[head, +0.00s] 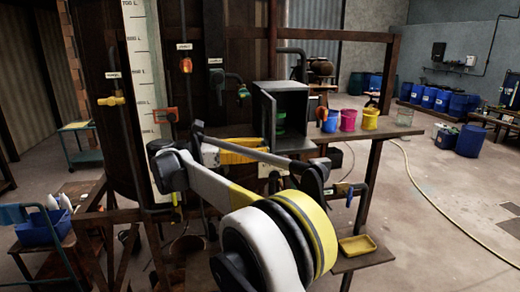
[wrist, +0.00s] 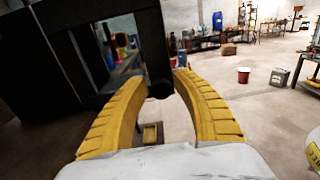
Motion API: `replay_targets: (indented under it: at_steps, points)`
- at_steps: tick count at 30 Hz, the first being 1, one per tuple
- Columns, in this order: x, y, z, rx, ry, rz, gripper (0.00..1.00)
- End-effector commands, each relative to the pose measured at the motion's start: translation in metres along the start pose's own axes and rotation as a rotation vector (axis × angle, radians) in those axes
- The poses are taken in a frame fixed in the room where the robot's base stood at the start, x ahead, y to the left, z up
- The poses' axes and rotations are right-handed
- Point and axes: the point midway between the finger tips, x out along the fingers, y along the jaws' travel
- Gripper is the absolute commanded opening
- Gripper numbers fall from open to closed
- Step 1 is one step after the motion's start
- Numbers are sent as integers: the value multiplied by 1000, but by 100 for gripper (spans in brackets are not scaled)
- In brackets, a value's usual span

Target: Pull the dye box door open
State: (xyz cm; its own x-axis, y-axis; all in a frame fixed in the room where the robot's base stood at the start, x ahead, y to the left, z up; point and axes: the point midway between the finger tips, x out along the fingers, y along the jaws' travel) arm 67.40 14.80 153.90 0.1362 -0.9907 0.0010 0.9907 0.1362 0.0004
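The dye box (head: 297,142) is a dark grey box on the wooden shelf, in the middle of the head view. Its door (head: 265,116) stands ajar on the left side, and a green thing shows inside. My gripper (head: 238,151) is in front of the box and low beside the door, partly hidden by my arm. In the wrist view my yellow fingers (wrist: 160,79) are spread, with a dark rounded end (wrist: 158,88) between their tips. That end belongs to a dark upright part (wrist: 152,45). I cannot tell whether the fingers touch it.
Blue, pink and yellow cups (head: 348,120) stand right of the box on the shelf (head: 385,132). Valves and a white level scale (head: 143,70) are on the vat at left. A yellow tray (head: 357,247) sits low in front. The floor at right is mostly clear, with a hose.

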Motion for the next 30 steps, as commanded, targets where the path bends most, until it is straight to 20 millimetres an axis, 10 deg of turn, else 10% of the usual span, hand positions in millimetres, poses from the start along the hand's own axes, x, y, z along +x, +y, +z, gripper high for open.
replay_targets:
  at_steps: [18, 30]
  points:
    - [1, 0, 94, 0, 0, 0, 33]
    - [1, 0, 100, 0, 0, 0, 33]
